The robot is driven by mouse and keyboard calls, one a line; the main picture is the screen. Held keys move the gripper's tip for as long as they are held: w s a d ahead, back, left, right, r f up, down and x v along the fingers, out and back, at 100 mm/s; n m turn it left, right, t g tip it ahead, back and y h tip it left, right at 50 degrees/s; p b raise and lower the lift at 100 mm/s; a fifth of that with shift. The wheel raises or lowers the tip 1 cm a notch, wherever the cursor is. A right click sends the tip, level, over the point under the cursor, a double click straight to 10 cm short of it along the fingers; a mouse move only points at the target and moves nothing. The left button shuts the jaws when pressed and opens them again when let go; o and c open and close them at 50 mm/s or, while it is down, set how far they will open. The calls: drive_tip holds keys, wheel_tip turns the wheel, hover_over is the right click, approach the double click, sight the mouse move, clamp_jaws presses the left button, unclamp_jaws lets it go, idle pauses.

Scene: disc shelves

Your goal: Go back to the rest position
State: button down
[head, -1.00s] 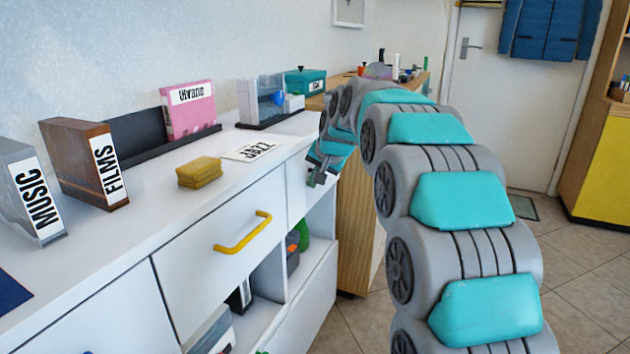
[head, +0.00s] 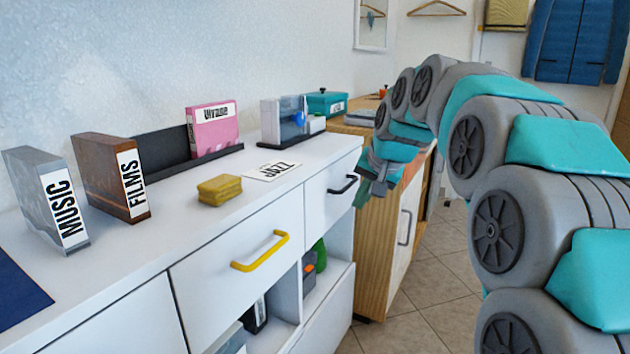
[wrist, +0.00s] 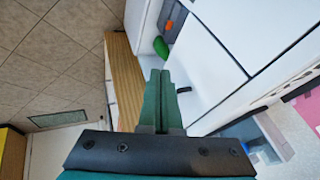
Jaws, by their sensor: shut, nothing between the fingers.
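My gripper (head: 374,188) hangs at the end of my arched arm, off the right end of the white cabinet, pointing down in the head view. In the wrist view my gripper (wrist: 162,72) shows its two green fingers side by side, shut with nothing between them. The white cabinet (head: 225,275) lies to the left of my gripper, and its black-handled drawer (head: 330,192) is the part closest to it. I cannot tell the exact gap between them.
On the cabinet top stand a MUSIC box (head: 45,200), a FILMS box (head: 112,178), a yellow sponge-like block (head: 219,190), a JAZZ card (head: 272,171) and a pink box (head: 212,128). A wooden cabinet (head: 378,250) stands behind my gripper. Tiled floor (head: 440,290) is clear at right.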

drive_tip(key=s+f+n+g, duration=0.1)
drive_tip(key=s+f, duration=0.6)
drive_tip(key=s, duration=0.7)
drive_tip(key=s+f+n+g+h, duration=0.1)
drive_tip(key=s+f+g, duration=0.3)
drive_tip(key=s, duration=1)
drive_tip(key=s+f+n+g+h+p, duration=0.1)
drive_tip(key=s+f+n+g, duration=0.2)
drive_tip(key=s+f, duration=0.6)
drive_tip(key=s, duration=0.5)
drive_tip(key=shift+s+f, duration=0.15)
drive_tip(key=shift+f, duration=0.2)
drive_tip(key=shift+a, duration=0.1)
